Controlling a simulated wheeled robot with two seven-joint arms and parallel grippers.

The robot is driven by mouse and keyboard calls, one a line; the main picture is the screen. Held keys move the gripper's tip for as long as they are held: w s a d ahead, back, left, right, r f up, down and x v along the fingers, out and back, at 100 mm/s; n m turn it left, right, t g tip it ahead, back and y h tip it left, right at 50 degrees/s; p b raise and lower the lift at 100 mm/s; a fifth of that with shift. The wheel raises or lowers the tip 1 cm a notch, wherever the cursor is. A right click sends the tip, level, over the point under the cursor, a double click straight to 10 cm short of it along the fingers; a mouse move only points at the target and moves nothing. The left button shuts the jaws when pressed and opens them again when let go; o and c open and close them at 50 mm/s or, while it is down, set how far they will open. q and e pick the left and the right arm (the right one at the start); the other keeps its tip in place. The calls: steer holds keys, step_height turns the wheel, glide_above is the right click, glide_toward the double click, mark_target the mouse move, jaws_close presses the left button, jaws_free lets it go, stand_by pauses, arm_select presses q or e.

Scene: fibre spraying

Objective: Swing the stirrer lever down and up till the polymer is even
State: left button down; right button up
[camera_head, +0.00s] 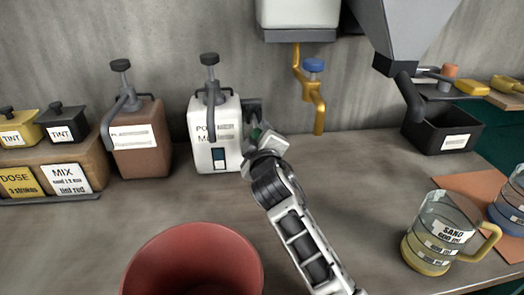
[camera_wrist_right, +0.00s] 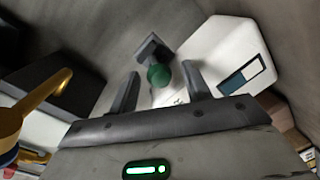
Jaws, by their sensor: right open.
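The white polymer container (camera_head: 213,121), with a dark pump head on top and a small dark-and-white window, stands against the back wall. It also shows at the upper right of the right wrist view (camera_wrist_right: 218,47). The stirrer lever is on its right side, with a dark bracket (camera_head: 252,107) and a green knob (camera_wrist_right: 159,75). My right gripper (camera_wrist_right: 161,88) is open, its two fingers on either side of the green knob in the wrist view. I cannot tell whether they touch it. In the head view my wrist partly hides the lever. My left gripper is not in view.
A brown pump container (camera_head: 139,138) stands to the left. A yellow tap pipe (camera_head: 319,105) with a blue knob hangs to the right. A red bucket (camera_head: 196,262) is at the front, and a sand jug (camera_head: 440,232) is at the right.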

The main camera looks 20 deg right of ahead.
steer(key=f+v, duration=0.1)
steer(key=v, duration=0.9)
steer(key=shift+r, duration=0.4)
